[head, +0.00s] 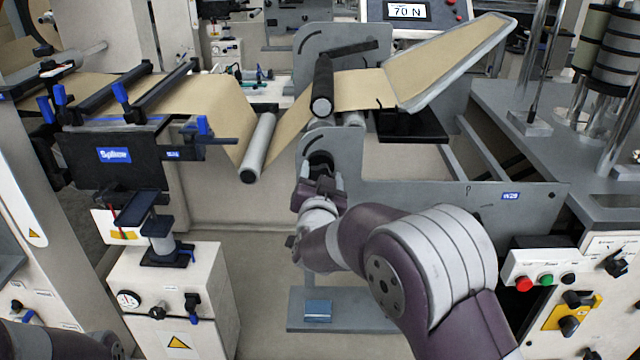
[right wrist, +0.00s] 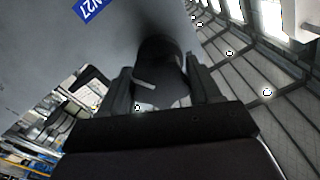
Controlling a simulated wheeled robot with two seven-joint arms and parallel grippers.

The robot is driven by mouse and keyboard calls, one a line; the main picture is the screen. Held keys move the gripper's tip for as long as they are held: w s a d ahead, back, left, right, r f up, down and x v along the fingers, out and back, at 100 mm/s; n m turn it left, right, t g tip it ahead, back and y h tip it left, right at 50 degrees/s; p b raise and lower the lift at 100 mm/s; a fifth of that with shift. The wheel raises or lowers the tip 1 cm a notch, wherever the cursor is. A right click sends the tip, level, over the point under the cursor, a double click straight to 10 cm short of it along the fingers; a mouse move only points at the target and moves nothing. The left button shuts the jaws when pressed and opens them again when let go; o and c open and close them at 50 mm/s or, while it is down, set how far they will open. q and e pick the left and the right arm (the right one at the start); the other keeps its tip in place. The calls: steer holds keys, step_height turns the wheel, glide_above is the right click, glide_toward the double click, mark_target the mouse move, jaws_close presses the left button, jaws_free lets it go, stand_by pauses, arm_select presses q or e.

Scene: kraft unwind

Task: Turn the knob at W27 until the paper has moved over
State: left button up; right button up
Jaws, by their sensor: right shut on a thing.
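The dark round knob (head: 320,160) sits on the grey upright plate below the black roller. In the right wrist view the knob (right wrist: 160,55) has a pale pointer mark and stands near a blue label (right wrist: 95,8) that seems to read W27. My right gripper (head: 322,183) is shut on the knob, one finger on each side. It also shows in the right wrist view (right wrist: 160,88). The brown paper (head: 205,103) runs from the left, dips under a grey roller (head: 260,145), and rises past the black roller (head: 322,88) to a tilted plate. My left gripper is out of view.
A grey side plate with a blue label (head: 510,196) lies right of the knob. A white box with red, green and black buttons (head: 545,280) stands at the lower right. A white cabinet (head: 175,300) stands at the lower left. A display (head: 408,11) reads 70 N.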

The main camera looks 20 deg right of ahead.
steer(key=shift+f+m+b, duration=0.25)
steer(key=shift+m+b, duration=1.35)
steer(key=shift+b, duration=0.1)
steer(key=shift+r+m+b, duration=0.15)
steer(key=shift+m+b, duration=0.15)
steer(key=shift+m, duration=0.2)
steer(key=o, duration=1)
steer(key=shift+o, duration=0.2)
steer(key=v, duration=0.7)
steer(key=shift+r, duration=0.1)
